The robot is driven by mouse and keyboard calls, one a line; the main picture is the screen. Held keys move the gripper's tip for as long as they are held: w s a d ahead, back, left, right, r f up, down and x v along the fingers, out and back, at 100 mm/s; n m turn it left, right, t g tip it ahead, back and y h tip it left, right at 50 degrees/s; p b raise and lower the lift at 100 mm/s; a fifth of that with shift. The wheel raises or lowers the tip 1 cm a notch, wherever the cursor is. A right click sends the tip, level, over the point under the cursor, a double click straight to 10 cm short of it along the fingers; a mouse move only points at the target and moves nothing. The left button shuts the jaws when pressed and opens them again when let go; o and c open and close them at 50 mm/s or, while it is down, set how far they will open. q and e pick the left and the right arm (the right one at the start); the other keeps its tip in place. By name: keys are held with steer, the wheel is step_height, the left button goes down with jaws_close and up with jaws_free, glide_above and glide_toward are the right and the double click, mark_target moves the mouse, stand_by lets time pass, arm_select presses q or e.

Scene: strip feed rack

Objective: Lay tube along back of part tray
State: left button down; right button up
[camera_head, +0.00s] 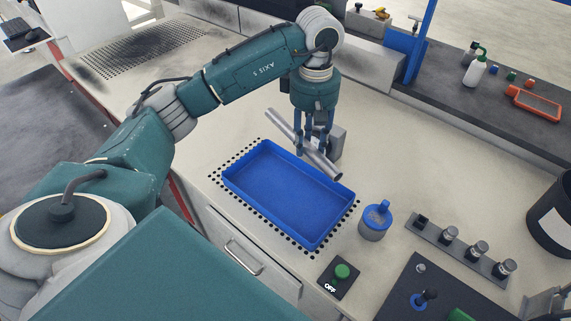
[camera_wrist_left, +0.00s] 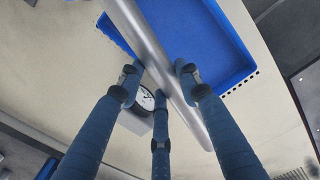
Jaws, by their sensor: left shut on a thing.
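A grey metal tube (camera_head: 325,167) is held in my left gripper (camera_head: 309,148), whose fingers are closed around its middle. The blue part tray (camera_head: 278,187) lies on the bench, empty, just in front of the tube. In the head view the tube runs roughly along the tray's far long side, its right end overlapping the far rim. In the left wrist view the tube (camera_wrist_left: 150,48) crosses over the edge of the tray (camera_wrist_left: 205,35), between the fingers of the gripper (camera_wrist_left: 158,85). I cannot tell whether the tube touches the tray. My right gripper is not in view.
A grey box (camera_head: 337,143) stands close behind the gripper; a dial gauge (camera_wrist_left: 146,98) shows in the wrist view. Right of the tray are a blue-lidded jar (camera_head: 374,222), a strip with cylinders (camera_head: 458,247) and a green button (camera_head: 342,272). The bench left of the tray is clear.

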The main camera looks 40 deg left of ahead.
arm_select(q)
step_height(320, 180, up, 2)
steer(key=w+n, duration=0.2)
steer(key=n, duration=0.1)
steer(key=b, duration=0.1)
glide_above(306, 186)
step_height(306, 186, down, 14)
steer(key=shift+f, duration=0.75)
step_height(306, 186, down, 3)
steer(key=shift+f, duration=0.4)
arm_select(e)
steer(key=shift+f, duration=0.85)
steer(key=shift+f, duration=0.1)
arm_select(q)
steer(key=c, duration=1.2)
jaws_free()
steer(key=shift+f, duration=0.1)
